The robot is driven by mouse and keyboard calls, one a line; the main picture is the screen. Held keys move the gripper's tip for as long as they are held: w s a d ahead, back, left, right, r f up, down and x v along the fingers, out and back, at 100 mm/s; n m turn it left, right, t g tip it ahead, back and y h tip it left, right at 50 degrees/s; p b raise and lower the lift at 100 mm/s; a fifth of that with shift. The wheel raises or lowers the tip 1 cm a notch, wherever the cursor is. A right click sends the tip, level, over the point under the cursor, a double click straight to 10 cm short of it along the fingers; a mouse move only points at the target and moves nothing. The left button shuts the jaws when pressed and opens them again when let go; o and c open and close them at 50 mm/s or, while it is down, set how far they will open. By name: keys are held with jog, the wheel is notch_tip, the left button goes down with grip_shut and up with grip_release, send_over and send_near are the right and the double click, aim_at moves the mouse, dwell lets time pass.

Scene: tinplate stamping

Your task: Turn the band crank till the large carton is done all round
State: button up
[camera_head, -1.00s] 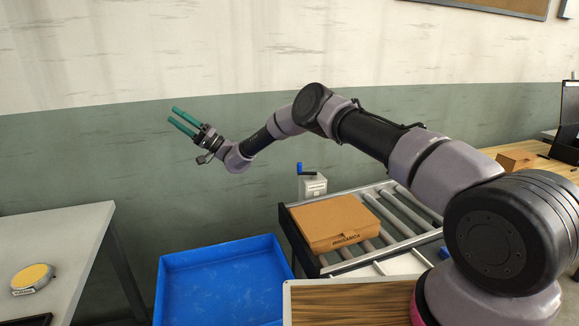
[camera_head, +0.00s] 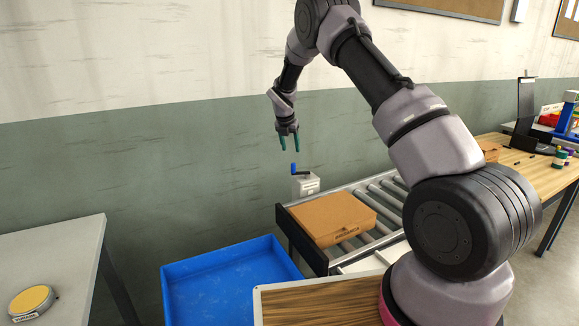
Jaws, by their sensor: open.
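The large carton (camera_head: 336,211) is brown and flat. It lies on the near left end of the roller conveyor (camera_head: 383,234). The band crank (camera_head: 294,169) has a blue handle and stands on a small white box (camera_head: 306,184) at the conveyor's back left corner. My gripper (camera_head: 289,144) points down a little above the crank handle. Its two green fingers are apart with nothing between them, and they do not appear to touch the handle. I cannot tell from this view whether a band is on the carton.
A blue tray (camera_head: 180,286) stands left of the conveyor. A grey table (camera_head: 62,245) with a yellow-topped round device (camera_head: 32,300) is at far left. A wood-topped surface (camera_head: 325,304) is in front. A wooden bench (camera_head: 535,176) at right holds a smaller carton (camera_head: 489,151).

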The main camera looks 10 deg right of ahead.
aim_at(293, 164)
jog(key=x, duration=1)
jog(key=shift+f, duration=0.3)
grip_shut()
dwell(1.0)
